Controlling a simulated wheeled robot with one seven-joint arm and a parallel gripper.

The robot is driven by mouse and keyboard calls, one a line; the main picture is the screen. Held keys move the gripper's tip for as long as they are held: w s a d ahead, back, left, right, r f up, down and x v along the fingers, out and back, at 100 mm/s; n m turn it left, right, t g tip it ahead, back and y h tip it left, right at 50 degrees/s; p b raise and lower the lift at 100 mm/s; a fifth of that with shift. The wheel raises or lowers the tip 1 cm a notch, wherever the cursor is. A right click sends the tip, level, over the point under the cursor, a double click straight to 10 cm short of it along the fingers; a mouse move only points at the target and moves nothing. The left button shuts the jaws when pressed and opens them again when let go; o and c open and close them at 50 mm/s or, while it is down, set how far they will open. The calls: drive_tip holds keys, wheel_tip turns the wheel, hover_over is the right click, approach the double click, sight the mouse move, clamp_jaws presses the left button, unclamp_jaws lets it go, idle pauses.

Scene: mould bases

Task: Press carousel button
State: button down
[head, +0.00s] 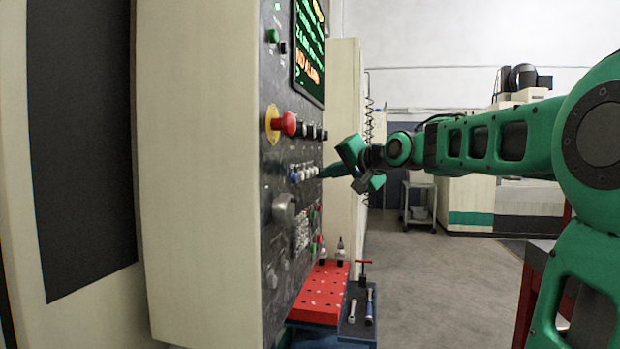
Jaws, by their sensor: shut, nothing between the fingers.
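A dark control panel (274,215) on a cream machine cabinet shows in the head view, seen at a steep angle. A row of small white and blue buttons (302,174) crosses its middle. The labels are too small to read, so I cannot tell which one is the carousel button. My green gripper (328,172) is shut and empty. Its fingertips point left at the panel, close to the right end of this button row. I cannot tell whether they touch a button.
A red emergency stop (288,124) sits above the row, below a lit screen (309,50). A grey knob (284,209) is lower. A red perforated rack (322,291) and a dark tool tray (358,312) jut out below the panel.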

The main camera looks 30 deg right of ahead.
drive_tip(key=s+d, duration=0.3)
drive_tip(key=shift+s+d, duration=0.15)
drive_tip(key=shift+d, duration=0.25)
idle(0.4)
idle(2.4)
drive_tip(key=s+a+f+n+g, duration=0.1)
drive_tip(key=s+f+g, duration=0.5)
drive_tip(key=s+f, duration=0.6)
drive_tip(key=s+a+f+n+g+h, duration=0.1)
drive_tip(key=s+f+g, duration=0.4)
drive_tip(key=s+f, duration=0.8)
wheel_tip(320, 180, down, 8)
drive_tip(key=shift+a+r+n+g+h, duration=0.2)
drive_tip(key=shift+a+n+g+h, duration=0.3)
drive_tip(key=shift+a, duration=0.7)
drive_tip(key=c, duration=2.3)
unclamp_jaws()
drive_tip(key=s+a+f+g, duration=0.1)
drive_tip(key=s+f, duration=0.1)
drive_tip(key=s, duration=0.3)
drive_tip(key=s+a+f+n+g, duration=0.1)
drive_tip(key=s+f+g, duration=0.1)
drive_tip(key=s, duration=0.4)
drive_tip(key=shift+a+f+y, duration=0.25)
drive_tip(key=shift+f+y, duration=0.15)
drive_tip(key=shift+f, duration=0.2)
drive_tip(key=o, duration=0.5)
drive_tip(key=shift+s+f+g, duration=0.15)
drive_tip(key=shift+s+g, duration=0.15)
drive_tip(key=shift+s, duration=0.1)
